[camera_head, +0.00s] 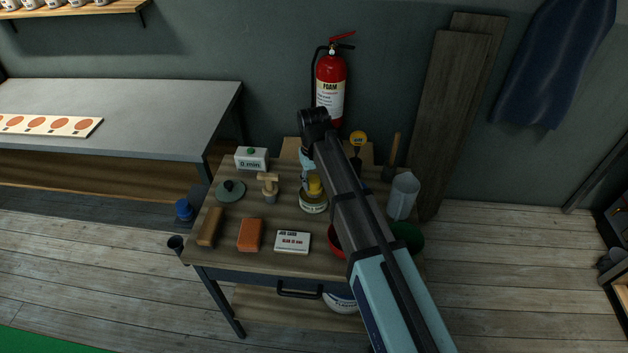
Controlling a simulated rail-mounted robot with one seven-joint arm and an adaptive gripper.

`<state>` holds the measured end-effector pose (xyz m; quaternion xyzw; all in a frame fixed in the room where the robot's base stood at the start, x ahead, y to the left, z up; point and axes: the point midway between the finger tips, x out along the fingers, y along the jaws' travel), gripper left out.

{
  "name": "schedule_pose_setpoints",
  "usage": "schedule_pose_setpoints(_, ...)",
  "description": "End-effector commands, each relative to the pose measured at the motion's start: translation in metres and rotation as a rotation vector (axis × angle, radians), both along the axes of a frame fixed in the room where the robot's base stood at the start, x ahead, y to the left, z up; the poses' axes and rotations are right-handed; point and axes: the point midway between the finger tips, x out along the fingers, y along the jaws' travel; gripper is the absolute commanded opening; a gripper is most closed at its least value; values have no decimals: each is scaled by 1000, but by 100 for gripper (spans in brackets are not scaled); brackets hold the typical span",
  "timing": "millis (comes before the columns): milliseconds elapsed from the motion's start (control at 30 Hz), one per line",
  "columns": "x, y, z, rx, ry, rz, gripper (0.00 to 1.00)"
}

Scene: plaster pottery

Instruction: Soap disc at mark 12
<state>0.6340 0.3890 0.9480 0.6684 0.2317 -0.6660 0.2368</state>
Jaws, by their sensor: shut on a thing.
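My gripper (306,178) is low over the small worktable, at the labelled jar; my arm hides most of it. It appears shut on a yellow piece (315,185) at the jar's mouth; whether this piece is clear of the jar cannot be told. The squat jar (313,206) has yellowish contents and a label too small to read. A pale strip (88,127) with a row of reddish-brown discs (58,123) lies on the grey bench at left. Small dark marks run along its front edge, unreadable; the strip leaves the picture at left. I cannot make out mark 12.
The worktable (268,222) also holds a white box (252,159), grey-green disc (231,190), wooden-handled tool (269,187), brown block (210,227), orange block (250,235), white card (293,242), red bowl (334,242) and clear jug (403,196). The grey bench (150,105) is mostly clear.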

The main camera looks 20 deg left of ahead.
Motion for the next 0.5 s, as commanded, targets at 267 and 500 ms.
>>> schedule_pose_setpoints(267, 0, 0, -3, 0, 0, 0, 16)
schedule_pose_setpoints(500, 0, 0, -5, 0, 0, 0, 16)
